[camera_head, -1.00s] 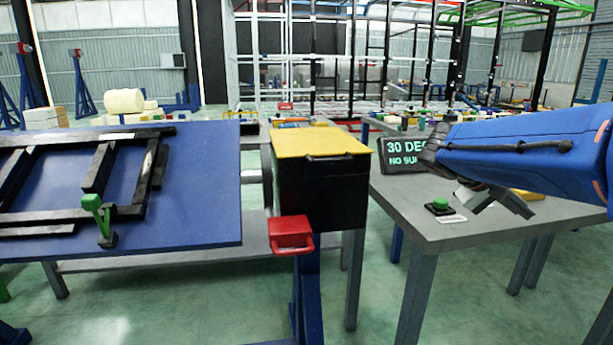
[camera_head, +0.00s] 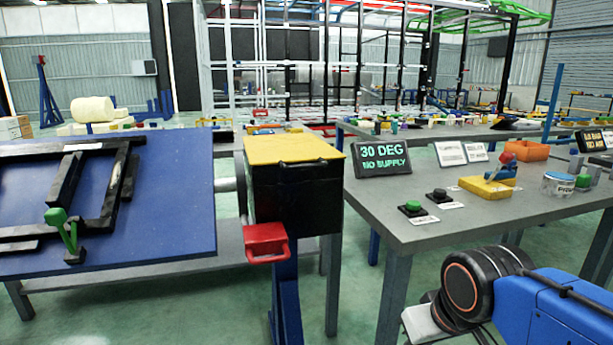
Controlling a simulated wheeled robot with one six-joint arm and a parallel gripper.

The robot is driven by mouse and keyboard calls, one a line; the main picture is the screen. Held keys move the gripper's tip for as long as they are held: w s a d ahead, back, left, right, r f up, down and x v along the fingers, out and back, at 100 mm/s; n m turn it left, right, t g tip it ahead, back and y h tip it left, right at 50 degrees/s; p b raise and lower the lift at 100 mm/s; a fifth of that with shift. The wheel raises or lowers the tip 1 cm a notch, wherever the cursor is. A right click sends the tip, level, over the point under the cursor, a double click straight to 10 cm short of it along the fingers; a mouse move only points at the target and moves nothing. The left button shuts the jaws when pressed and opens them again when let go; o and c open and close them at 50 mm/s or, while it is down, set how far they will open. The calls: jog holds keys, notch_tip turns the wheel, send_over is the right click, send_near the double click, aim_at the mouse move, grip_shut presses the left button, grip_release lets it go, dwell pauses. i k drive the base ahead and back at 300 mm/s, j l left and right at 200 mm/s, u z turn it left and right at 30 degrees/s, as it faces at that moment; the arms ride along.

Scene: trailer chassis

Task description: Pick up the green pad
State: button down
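A small green pad (camera_head: 413,204) sits on a black square base on the grey table (camera_head: 390,225), near its left front edge. A white label lies beside it. My arm comes in at the lower right, in front of the table and apart from the pad. A pale grey part (camera_head: 428,325) shows at the arm's end by the bottom edge. My gripper's fingers cannot be made out, so I cannot tell whether they are open or shut.
A black button (camera_head: 439,195), a yellow block (camera_head: 487,188), a clear jar (camera_head: 557,184) and an orange bin (camera_head: 532,150) stand on the table. A sign (camera_head: 383,159) reads "30 DEG NO SUPPLY". A black box with yellow lid (camera_head: 294,148) and a tilted blue board (camera_head: 180,215) stand left.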

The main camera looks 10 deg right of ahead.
aim_at(584, 181)
jog(key=z, duration=1.65)
jog(key=u, duration=2.3)
jog(key=z, duration=2.2)
jog(key=i, duration=0.3)
